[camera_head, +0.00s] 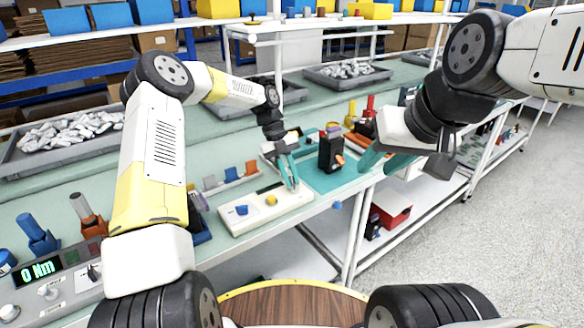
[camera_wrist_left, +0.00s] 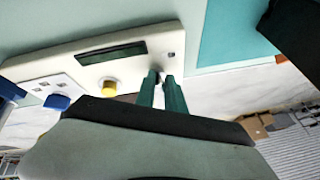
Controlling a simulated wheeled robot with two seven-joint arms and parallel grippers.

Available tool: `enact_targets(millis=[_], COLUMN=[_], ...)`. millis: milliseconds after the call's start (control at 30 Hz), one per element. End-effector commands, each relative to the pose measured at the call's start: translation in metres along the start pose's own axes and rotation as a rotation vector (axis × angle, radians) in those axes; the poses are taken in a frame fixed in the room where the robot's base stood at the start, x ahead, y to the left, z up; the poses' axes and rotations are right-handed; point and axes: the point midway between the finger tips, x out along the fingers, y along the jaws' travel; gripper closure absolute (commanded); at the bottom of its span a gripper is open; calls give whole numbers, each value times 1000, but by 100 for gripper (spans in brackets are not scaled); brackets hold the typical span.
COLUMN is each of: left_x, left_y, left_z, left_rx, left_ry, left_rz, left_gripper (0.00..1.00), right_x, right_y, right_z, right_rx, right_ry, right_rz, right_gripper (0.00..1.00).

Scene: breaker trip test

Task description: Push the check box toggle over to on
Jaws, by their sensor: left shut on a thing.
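The check box (camera_head: 255,215) is a low white box on the bench, with a blue part (camera_head: 241,210) at its left and a yellow button (camera_head: 271,200) near its middle. In the left wrist view the box (camera_wrist_left: 135,72) shows a dark display window (camera_wrist_left: 97,57). My left gripper (camera_head: 292,185) points down at the right end of the box. In the left wrist view its green fingers (camera_wrist_left: 162,80) are close together around a small dark toggle, mostly hidden between the tips. My right gripper (camera_head: 378,155) is above the bench's front edge, partly hidden by its own wrist; its opening is unclear.
A black breaker (camera_head: 330,152) stands on a teal mat (camera_head: 345,180) right of the box. A rack with grey, blue and orange parts (camera_head: 232,175) is behind the box. A torque unit reading "0 Nm" (camera_head: 45,270) is at the lower left. Grey trays (camera_head: 345,82) stand farther back.

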Motion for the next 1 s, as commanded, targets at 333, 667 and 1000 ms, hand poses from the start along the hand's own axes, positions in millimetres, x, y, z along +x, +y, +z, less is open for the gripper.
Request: enact_targets(millis=[333, 667, 1000], left_x=[0, 0, -33], left_y=[1, 0, 0], left_z=[1, 0, 1], left_rx=[-2, -1, -2], left_ry=[0, 1, -3], left_rz=[0, 0, -1], left_gripper=[84, 64, 64], right_x=[0, 0, 0], right_y=[0, 0, 0], right_z=[0, 0, 0], right_rx=[0, 0, 0], right_ry=[0, 0, 0], right_rz=[0, 0, 0], right_gripper=[65, 65, 65])
